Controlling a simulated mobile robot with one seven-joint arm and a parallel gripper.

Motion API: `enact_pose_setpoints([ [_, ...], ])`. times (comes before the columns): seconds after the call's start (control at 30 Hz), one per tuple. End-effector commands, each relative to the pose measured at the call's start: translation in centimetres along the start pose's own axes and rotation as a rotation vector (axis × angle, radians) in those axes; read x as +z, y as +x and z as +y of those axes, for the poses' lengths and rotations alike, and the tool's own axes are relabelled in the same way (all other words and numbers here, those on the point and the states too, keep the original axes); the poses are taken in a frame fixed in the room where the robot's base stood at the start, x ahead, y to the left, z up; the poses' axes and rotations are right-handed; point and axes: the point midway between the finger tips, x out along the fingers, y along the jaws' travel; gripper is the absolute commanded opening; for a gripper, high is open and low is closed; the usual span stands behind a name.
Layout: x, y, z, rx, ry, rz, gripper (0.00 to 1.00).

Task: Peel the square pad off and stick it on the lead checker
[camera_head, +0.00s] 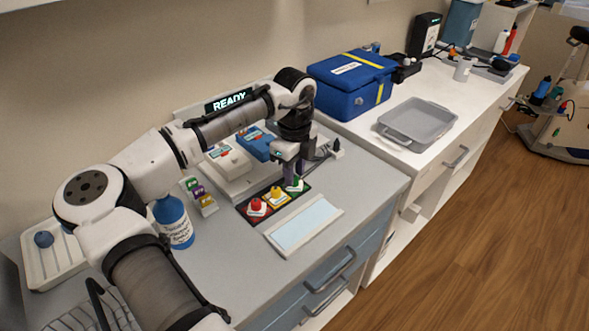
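My gripper (293,184) points down over the green square (302,187) at the right end of a dark strip. Its fingertips are small and partly hidden, so I cannot tell whether they are open or shut, or touching anything. The strip also carries a red square (257,208) and a yellow square (277,197), each with a raised knob of its colour. A flat pale-blue panel with a white border (303,225) lies in front of the strip. A dark display reading READY (229,100) stands behind my arm. Which item is the lead checker is not clear.
A blue bottle (174,222), small coloured packets (200,197) and a white tray (50,265) are at left. White and blue devices (230,163) stand behind the strip. On the right counter are a blue box (352,84) and grey tray (417,124). The counter's front right is clear.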

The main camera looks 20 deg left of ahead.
Motion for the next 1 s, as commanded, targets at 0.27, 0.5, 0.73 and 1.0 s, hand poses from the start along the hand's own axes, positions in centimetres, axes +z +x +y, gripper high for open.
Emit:
enact_pose_setpoints([
  [0.27,0.0,-1.3,0.0,-0.001,0.0,-0.001,0.29],
  [0.5,0.0,-2.2,0.0,-0.001,0.0,0.0,0.29],
  [0.73,0.0,-3.1,0.0,-0.001,0.0,-0.001,0.29],
  [1.0,0.0,-3.2,0.0,-0.001,0.0,-0.001,0.29],
])
